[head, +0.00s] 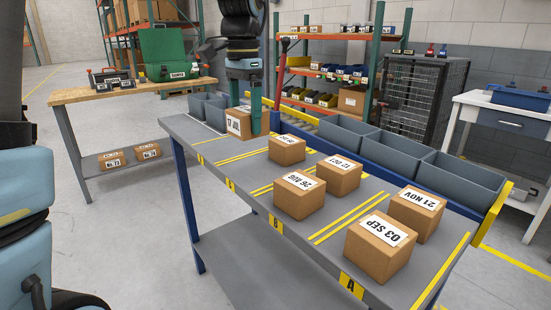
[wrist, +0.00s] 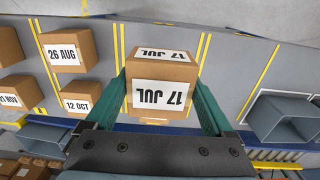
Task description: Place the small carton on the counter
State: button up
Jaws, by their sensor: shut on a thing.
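My gripper (head: 254,122) has its green fingers shut on a small brown carton (head: 237,124) at the far left end of the grey counter (head: 222,175). In the wrist view the carton (wrist: 160,90) sits between the two fingers (wrist: 162,105), its white labels reading 17 JUL. It looks upright, at or just above the counter top; I cannot tell whether it touches. Several similar cartons stand on the counter, such as 26 AUG (head: 300,197), 12 OCT (head: 338,177), 21 NOV (head: 416,214) and 03 SEP (head: 380,250).
Yellow lines divide the counter into lanes. A wooden bench (head: 133,90) with a green case (head: 168,55) stands at the back left. Orange shelving (head: 330,74) stands behind.

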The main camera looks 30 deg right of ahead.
jog(key=shift+w+d+f, duration=0.1)
jog(key=shift+d+f, duration=0.1)
jog(key=shift+d, duration=0.05)
notch_tip(320, 180, down, 9)
jog(key=shift+f, duration=0.1)
dwell(0.3)
jog(key=o, duration=1.4)
jog(key=shift+f, duration=0.15)
jog(key=shift+o, duration=0.2)
